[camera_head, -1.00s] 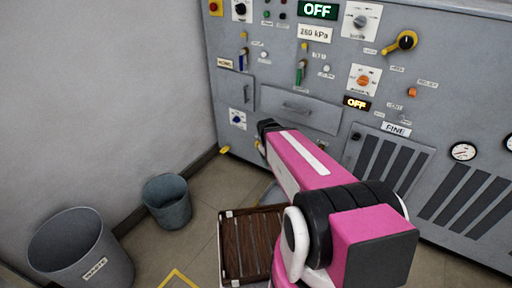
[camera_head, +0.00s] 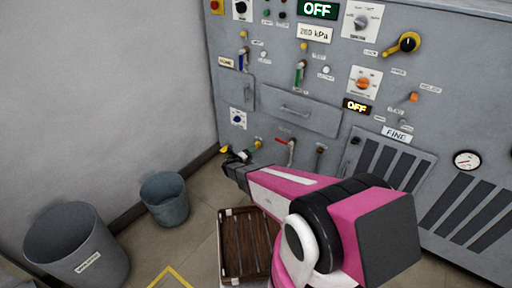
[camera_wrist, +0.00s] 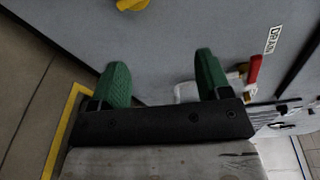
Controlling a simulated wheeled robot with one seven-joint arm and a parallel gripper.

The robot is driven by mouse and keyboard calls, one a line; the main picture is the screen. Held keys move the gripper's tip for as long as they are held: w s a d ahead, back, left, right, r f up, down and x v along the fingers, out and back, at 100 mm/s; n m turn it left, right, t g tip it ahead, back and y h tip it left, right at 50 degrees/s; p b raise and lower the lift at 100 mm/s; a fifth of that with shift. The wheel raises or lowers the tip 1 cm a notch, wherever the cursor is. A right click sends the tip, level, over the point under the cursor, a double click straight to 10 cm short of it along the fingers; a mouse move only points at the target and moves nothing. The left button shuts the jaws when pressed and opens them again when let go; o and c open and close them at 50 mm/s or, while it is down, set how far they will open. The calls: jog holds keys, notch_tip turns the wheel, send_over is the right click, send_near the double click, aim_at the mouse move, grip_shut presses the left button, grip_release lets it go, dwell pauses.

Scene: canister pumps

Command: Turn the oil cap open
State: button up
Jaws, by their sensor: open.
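A yellow knob-like cap (camera_wrist: 132,4) is on the grey panel at the top edge of the wrist view, partly cut off.
A red-handled drain lever (camera_wrist: 254,69) is close to the right finger; it also shows in the head view (camera_head: 291,152). A grey cabinet (camera_head: 235,90) with switches and gauges fills the back. A slatted wooden crate (camera_head: 240,245) and two bins (camera_head: 165,199) (camera_head: 78,245) stand on the floor.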

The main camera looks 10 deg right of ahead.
aim_at(256, 146)
notch_tip(256, 146, down, 2)
jog(key=w+a+f+n+t, duration=0.1)
jog(key=w+a+n+t, duration=0.1)
jog(key=a+n, duration=0.15)
jog(key=shift+n, duration=0.35)
jog(key=x, duration=1.1)
jog(key=shift+d+r, duration=0.15)
jog(key=shift+r, duration=0.05)
jog(key=c, duration=0.9)
